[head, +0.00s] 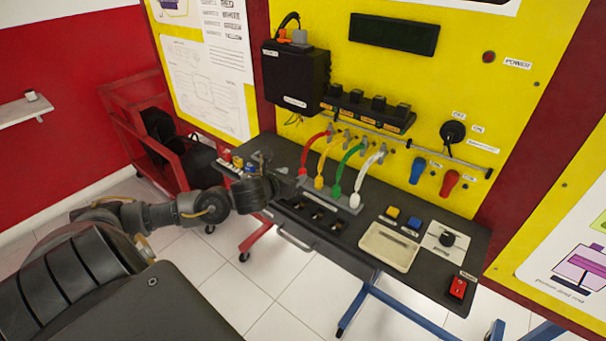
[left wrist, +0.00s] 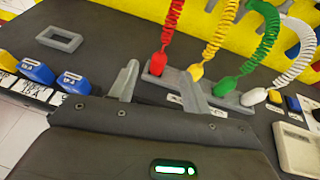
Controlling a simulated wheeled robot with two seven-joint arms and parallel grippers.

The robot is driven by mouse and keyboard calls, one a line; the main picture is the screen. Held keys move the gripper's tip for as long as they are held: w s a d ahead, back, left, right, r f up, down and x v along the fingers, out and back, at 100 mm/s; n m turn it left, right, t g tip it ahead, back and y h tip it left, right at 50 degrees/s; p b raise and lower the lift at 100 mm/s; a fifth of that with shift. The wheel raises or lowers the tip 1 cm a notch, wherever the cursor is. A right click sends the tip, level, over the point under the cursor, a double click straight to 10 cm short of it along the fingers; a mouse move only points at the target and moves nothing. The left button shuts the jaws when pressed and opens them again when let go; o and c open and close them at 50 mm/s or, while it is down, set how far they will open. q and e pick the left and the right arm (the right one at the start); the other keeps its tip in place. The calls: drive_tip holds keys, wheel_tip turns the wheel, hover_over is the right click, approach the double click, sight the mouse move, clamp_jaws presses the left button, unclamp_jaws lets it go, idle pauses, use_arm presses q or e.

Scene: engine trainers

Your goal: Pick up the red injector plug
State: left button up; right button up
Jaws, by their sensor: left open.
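The red injector plug (head: 303,172) hangs on a red coiled cable and stands at the left end of a row of plugs on the bench. In the left wrist view the red plug (left wrist: 156,64) sits in a grey holder strip (left wrist: 150,79). My left gripper (head: 294,182) is open and empty, just left of the red plug. In the left wrist view its two grey fingers (left wrist: 162,86) stand apart, with the red plug showing between and beyond them. Whether they touch the strip I cannot tell. My right gripper is out of view.
Yellow (left wrist: 196,72), green (left wrist: 224,86) and white (left wrist: 255,96) plugs stand close to the right of the red one. Blue connectors (left wrist: 37,72) and a grey frame (left wrist: 59,39) lie left. A beige tray (head: 388,246) is on the bench's front right.

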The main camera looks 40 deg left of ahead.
sight(301, 172)
use_arm(q)
drive_tip(key=shift+w, duration=0.1)
drive_tip(key=p+x, duration=0.2)
drive_tip(key=x, duration=0.2)
drive_tip(key=shift+w+f, duration=0.35)
drive_tip(key=shift+c, duration=0.3)
clamp_jaws()
